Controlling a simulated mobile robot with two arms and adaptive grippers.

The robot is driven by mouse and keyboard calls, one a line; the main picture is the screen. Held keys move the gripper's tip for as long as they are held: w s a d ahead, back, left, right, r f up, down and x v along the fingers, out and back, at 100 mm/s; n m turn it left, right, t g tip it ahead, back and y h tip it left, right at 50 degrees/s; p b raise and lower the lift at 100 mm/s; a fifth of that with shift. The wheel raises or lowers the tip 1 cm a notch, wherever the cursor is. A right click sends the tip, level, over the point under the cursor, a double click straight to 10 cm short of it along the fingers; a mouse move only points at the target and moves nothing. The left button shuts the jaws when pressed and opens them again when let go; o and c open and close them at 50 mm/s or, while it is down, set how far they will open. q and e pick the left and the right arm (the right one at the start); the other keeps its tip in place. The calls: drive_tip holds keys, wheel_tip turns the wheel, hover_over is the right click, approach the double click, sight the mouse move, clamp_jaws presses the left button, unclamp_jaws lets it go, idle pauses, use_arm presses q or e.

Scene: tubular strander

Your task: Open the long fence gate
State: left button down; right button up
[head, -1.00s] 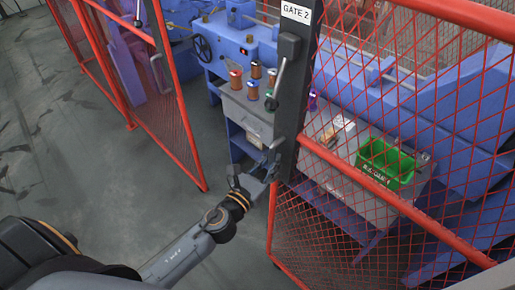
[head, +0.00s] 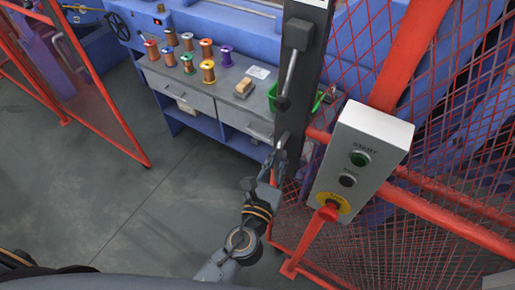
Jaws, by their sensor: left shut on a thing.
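The long gate is a red-framed mesh panel (head: 465,130) with a dark upright edge post (head: 308,95). A lever latch (head: 289,78) sits on the post, with a small grey handle (head: 283,143) below it. My left gripper (head: 275,163) is at this handle, low on the post, and is shut on it; its fingers are small and partly merge with the handle. A wide gap lies between the post and the red mesh panel (head: 95,90) at the left. My right gripper is not in view.
A grey control box (head: 361,155) with start and stop buttons stands close at the right. The grey floor (head: 150,215) at the left is clear.

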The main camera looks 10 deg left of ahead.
use_arm(q)
drive_tip(key=d, duration=0.1)
drive_tip(key=s+d, duration=0.1)
drive_tip(key=d, duration=0.1)
drive_tip(key=s+d, duration=0.1)
drive_tip(key=d, duration=0.1)
drive_tip(key=shift+s+f+b, duration=0.15)
drive_tip(key=shift+f+b, duration=0.15)
drive_tip(key=c, duration=1.4)
unclamp_jaws()
drive_tip(key=shift+c, duration=0.2)
drive_tip(key=shift+o, duration=0.4)
drive_tip(key=shift+a+r, duration=0.15)
drive_tip(key=shift+r, duration=0.05)
drive_tip(key=s+a, duration=0.2)
drive_tip(key=s, duration=1)
drive_tip(key=shift+a, duration=0.2)
